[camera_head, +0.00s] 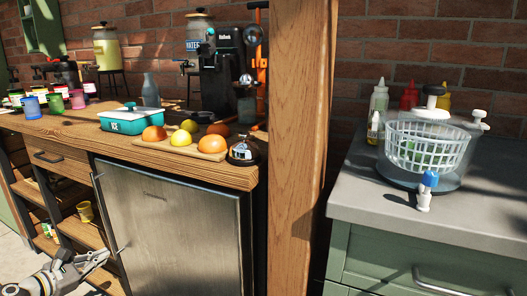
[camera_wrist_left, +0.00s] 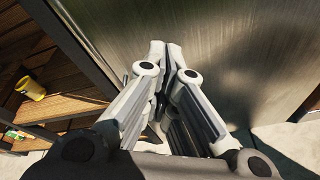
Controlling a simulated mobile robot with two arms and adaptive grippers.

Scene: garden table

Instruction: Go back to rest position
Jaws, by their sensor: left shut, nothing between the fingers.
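My left gripper (camera_head: 98,257) is at the lower left of the head view, in front of the wooden counter and beside the lower left of the steel fridge door. In the left wrist view the fingers of my left gripper (camera_wrist_left: 166,48) are together and empty, with the fridge door (camera_wrist_left: 235,60) behind them. The fridge door (camera_head: 178,225) looks closed in the head view. My right gripper does not show in either view.
The wooden counter (camera_head: 75,131) holds a teal ice box (camera_head: 130,118), fruit on a board and several colored cups. Open shelves with a yellow cup (camera_head: 85,212) are left of the fridge. A wooden post (camera_head: 298,140) separates the grey counter (camera_head: 365,195) with a salad spinner (camera_head: 425,145).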

